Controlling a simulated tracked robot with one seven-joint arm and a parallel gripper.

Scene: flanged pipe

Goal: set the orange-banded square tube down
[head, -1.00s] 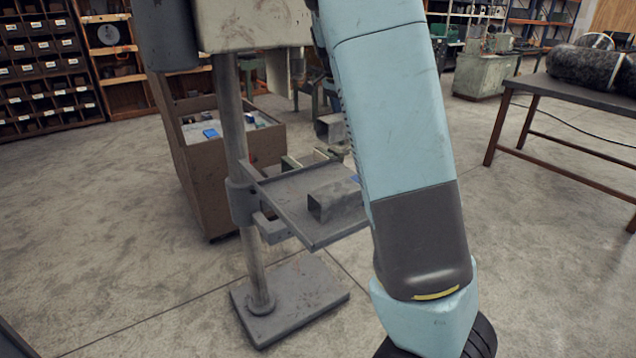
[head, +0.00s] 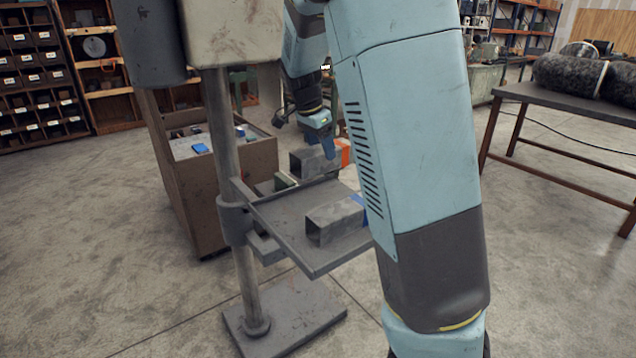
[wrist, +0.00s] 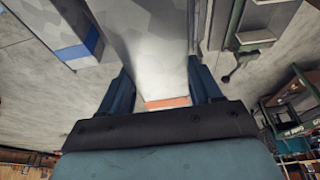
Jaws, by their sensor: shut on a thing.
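The orange-banded square tube (head: 307,164) is grey metal, with its orange band at the right end in the head view. My gripper (head: 322,146) is shut on it from above. The tube shows just behind the far edge of the drill press table (head: 283,235); I cannot tell its exact height. In the wrist view the tube (wrist: 150,40) lies between the two fingers (wrist: 160,75), with the orange band near the palm. The tube's underside is hidden.
A blue-banded square tube (head: 332,220) lies on the drill press table, partly hidden by my arm; it also shows in the wrist view (wrist: 70,16). The press column (head: 226,150) and a brown cabinet (head: 185,190) stand left. A bench (head: 530,92) with dark rolls stands right.

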